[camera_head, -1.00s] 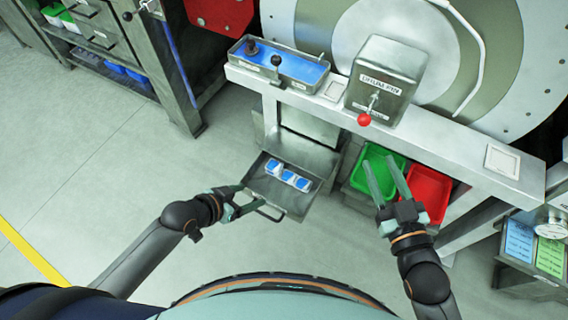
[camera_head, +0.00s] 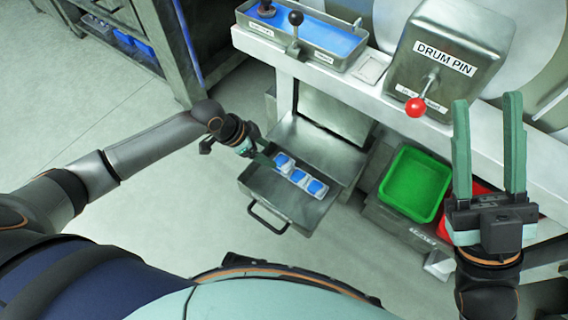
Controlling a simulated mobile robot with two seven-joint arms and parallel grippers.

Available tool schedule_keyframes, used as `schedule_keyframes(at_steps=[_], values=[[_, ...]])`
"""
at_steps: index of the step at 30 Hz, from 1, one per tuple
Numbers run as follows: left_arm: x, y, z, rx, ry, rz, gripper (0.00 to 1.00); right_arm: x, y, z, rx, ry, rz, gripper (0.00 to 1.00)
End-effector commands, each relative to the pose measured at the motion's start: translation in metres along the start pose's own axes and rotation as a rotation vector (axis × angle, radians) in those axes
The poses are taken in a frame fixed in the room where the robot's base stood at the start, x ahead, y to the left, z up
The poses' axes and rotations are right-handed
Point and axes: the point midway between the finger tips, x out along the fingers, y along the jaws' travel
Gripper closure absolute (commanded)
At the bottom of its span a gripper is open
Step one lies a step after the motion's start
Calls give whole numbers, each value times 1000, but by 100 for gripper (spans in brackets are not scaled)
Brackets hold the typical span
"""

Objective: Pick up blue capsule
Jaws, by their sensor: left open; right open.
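Three blue-and-white capsules lie in a row in a pulled-out metal drawer (camera_head: 262,196). The left capsule (camera_head: 283,163) is nearest my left gripper, the middle capsule (camera_head: 299,177) is beside it, and the right capsule (camera_head: 317,188) is furthest away. My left gripper (camera_head: 268,161) is open over the drawer's left side, its fingers pointing at the left capsule; whether they touch it I cannot tell. My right gripper (camera_head: 488,102) is open and empty, with its fingers pointing up the picture, in front of the counter at the right.
A green bin (camera_head: 415,184) and a partly hidden red bin (camera_head: 448,226) stand right of the drawer. Floor at left is clear.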

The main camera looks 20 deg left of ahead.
Motion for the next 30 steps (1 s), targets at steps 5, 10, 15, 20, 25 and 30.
schedule_keyframes(at_steps=[5, 10, 15, 20, 25, 30], values=[[19, -1, 0, 1, 3, -3, 27, -7, -4, 7, 16, -3, -1, 55], [38, 0, 1, 1, 3, -1, 27, -15, -9, 15, 29, -5, -1, 55], [62, 0, 2, 1, 3, -2, 27, -26, -15, 26, 56, -12, -2, 55], [72, 0, 1, 1, 2, -3, 27, -29, -18, 30, 62, -21, -7, 55], [71, 0, 0, 1, 2, -3, 27, -28, -18, 30, 62, -20, -10, 55], [71, 0, 0, 1, 2, -3, 40, -28, -18, 29, 62, -18, -10, 55]])
